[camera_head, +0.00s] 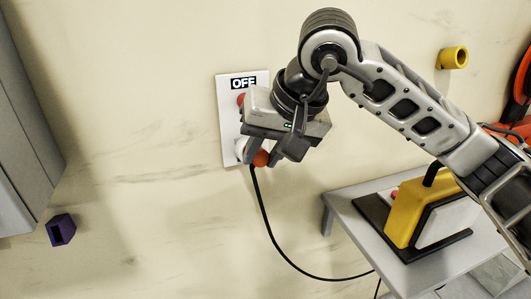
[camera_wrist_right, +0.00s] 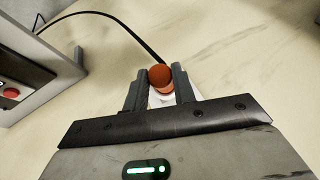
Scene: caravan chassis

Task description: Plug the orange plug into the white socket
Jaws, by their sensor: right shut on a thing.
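The orange plug (camera_head: 261,158) is at the lower part of a white wall panel, with a black cable hanging from it. The white socket (camera_head: 240,148) shows beside it, partly hidden by my gripper. My right gripper (camera_head: 262,157) is shut on the plug, its fingers on either side of it. In the right wrist view the plug (camera_wrist_right: 160,78) sits between the two fingertips (camera_wrist_right: 160,84), with white (camera_wrist_right: 160,100) showing behind it. I cannot tell whether the plug is seated in the socket. My left gripper is not in view.
The wall panel (camera_head: 228,101) reads "OFF" above a red button (camera_head: 241,99). The cable (camera_head: 268,222) loops down to a grey table (camera_head: 350,212) holding a yellow device (camera_head: 404,211). A purple holder (camera_head: 61,230) and a yellow holder (camera_head: 453,58) are on the wall.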

